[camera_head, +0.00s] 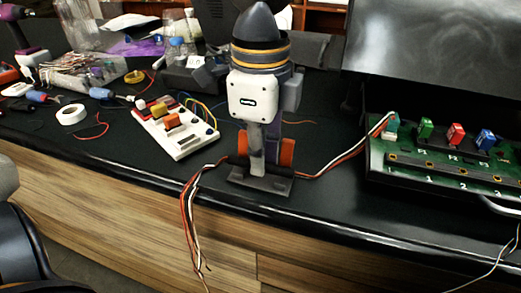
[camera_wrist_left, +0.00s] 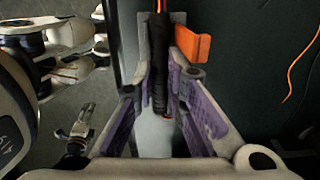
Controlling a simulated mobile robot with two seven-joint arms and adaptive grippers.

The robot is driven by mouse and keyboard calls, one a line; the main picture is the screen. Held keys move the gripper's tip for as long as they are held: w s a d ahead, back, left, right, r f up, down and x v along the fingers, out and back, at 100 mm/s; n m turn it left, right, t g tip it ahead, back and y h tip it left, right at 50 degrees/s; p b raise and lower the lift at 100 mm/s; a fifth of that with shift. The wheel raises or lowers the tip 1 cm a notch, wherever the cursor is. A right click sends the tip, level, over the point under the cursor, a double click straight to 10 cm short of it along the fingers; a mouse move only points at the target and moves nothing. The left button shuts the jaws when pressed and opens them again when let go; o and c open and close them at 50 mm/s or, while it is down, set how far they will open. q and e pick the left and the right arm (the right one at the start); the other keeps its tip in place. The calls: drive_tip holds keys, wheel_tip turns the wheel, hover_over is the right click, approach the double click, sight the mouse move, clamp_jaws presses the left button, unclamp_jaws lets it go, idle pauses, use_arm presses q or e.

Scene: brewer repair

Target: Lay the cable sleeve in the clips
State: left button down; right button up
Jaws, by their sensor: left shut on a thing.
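My left gripper (camera_head: 257,165) reaches straight down over a small dark base plate (camera_head: 272,185) near the counter's front edge. Its fingers are closed around the black cable sleeve (camera_wrist_left: 158,70), which runs between the purple finger pads in the left wrist view. An orange clip (camera_head: 287,152) stands just right of the fingers; an orange clip part (camera_wrist_left: 190,42) shows beside the sleeve. More orange shows left of the fingers. Red, white and dark wires (camera_head: 188,200) hang from the left end over the edge. The fingers hide whether the sleeve sits inside the clips.
Wires run right to a green board (camera_head: 428,165) with coloured connectors. A dark screen (camera_head: 435,40) stands behind the board. The counter in front of the board is clear.

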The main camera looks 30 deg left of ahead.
use_arm(q)
drive_tip(key=shift+f, duration=0.7)
idle(0.7)
drive_tip(key=c, duration=1.6)
unclamp_jaws()
drive_tip(key=shift+o, duration=0.2)
wheel_tip(320, 180, up, 12)
